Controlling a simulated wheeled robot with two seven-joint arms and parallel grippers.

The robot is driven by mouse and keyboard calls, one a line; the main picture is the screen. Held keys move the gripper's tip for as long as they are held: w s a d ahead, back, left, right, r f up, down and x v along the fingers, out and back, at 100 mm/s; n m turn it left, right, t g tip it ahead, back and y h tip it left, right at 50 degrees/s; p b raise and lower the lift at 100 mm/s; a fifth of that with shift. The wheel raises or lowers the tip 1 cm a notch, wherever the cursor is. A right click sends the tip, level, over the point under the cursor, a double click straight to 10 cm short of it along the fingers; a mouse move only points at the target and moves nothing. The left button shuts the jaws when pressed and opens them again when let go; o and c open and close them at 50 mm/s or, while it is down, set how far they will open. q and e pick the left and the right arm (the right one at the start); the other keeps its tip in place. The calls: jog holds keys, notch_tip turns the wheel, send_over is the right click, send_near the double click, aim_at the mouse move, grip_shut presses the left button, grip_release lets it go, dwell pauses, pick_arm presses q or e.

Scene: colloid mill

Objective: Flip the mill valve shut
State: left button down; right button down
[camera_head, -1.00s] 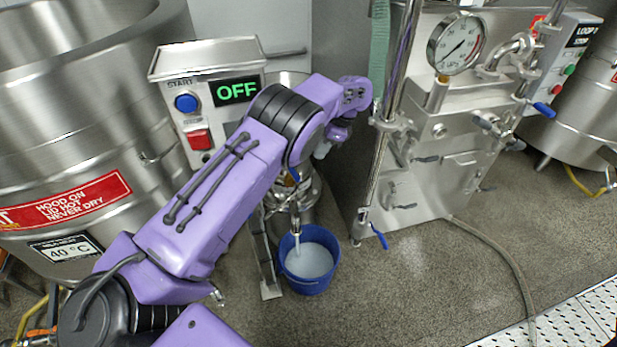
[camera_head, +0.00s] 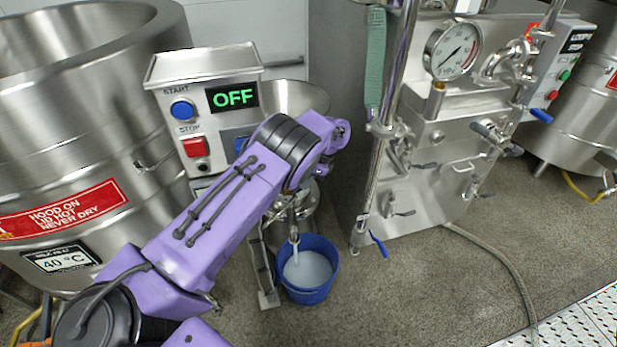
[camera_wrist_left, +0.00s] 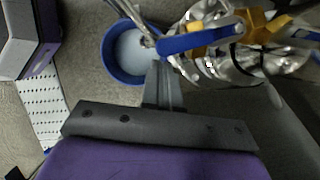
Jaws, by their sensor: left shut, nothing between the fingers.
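The mill valve's blue lever handle (camera_wrist_left: 200,40) lies across the upper part of the left wrist view, beside orange fittings and the steel mill body. In the head view my arm hides the lever. My left gripper (camera_wrist_left: 161,68) is shut and empty, its fingertips just below the lever's left end in the wrist view; I cannot tell whether they touch it. The mill's outlet spout (camera_head: 293,222) shows below my arm, and a pale stream runs from it into the blue bucket (camera_head: 313,293) of whitish liquid. My right gripper is not in view.
The control box (camera_head: 207,95) reads OFF. A large steel vat (camera_head: 75,130) stands at the left. A steel machine with a pressure gauge (camera_head: 453,50) stands at the right, with a hose (camera_head: 505,270) on the floor.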

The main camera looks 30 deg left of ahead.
pick_arm(q)
jog(key=s+a+m+t+p, duration=0.2)
jog(key=s+a+m+p, duration=0.2)
jog(key=p, duration=0.5)
jog(key=shift+s+m+y+p, duration=0.4)
jog(key=shift+s+m, duration=0.7)
jog(key=shift+s, duration=0.1)
dwell(0.3)
jog(key=shift+r, duration=0.1)
jog(key=p+v, duration=0.8)
jog(key=v, duration=0.2)
jog(key=shift+s+p, duration=0.15)
jog(key=shift+p, duration=0.25)
